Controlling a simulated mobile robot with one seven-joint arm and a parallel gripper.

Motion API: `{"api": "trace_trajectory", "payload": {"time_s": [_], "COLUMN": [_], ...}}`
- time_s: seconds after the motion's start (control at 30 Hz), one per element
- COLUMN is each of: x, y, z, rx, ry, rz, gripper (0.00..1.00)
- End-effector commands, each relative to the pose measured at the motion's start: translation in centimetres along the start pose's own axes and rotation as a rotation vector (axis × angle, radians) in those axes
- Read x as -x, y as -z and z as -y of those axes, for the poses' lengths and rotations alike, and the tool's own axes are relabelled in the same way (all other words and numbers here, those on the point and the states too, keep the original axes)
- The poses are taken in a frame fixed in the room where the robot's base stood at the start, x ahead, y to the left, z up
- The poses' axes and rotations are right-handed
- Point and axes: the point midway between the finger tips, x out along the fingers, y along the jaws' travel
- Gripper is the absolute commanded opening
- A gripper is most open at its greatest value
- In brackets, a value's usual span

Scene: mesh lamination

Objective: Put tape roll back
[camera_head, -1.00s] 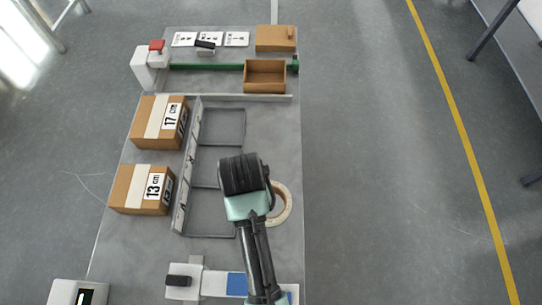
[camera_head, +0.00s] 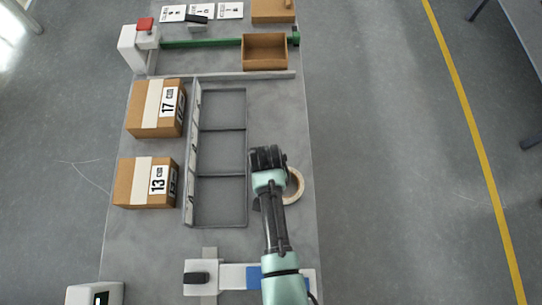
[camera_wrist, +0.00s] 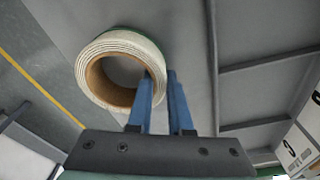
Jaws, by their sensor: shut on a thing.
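The tape roll (camera_wrist: 92,50) is a cream ring with a brown inner core. In the wrist view it is at the ends of the blue fingers of my gripper (camera_wrist: 162,80). One finger reaches into the roll's hole and the other is along its outer side, so the gripper is shut on the roll's wall. In the head view the roll (camera_head: 298,187) shows partly at the right of my arm, near the table's right edge. My wrist hides the rest of it and the fingertips there. I cannot tell whether it touches the table.
A grey divided tray (camera_head: 222,225) stands empty left of my arm. Boxes marked 17 cm (camera_head: 143,118) and 13 cm (camera_head: 138,190) stand left of it. An open brown box (camera_head: 264,63) is at the back. A white and blue fixture (camera_head: 232,277) lies in front.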

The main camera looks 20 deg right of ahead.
Motion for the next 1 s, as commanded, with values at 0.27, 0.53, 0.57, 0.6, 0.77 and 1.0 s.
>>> {"api": "trace_trajectory", "payload": {"time_s": [0.27, 0.53, 0.57, 0.6, 0.77, 1.0], "x": [-0.53, -0.83, -0.83, -0.83, -0.82, -0.26], "y": [-0.04, -0.12, -0.12, -0.12, -0.12, -0.04], "z": [0.02, 0.01, 0.01, 0.01, 0.01, 0.03], "rx": [0.001, 0.001, 0.001, 0.001, 0.001, 0.001], "ry": [0.0, 0.0, 0.0, 0.0, 0.0, 0.001], "rz": [-0.001, 0.0, 0.0, 0.0, 0.0, -0.001], "gripper": [0.0, 0.32, 0.38, 0.45, 0.48, 0.48]}}
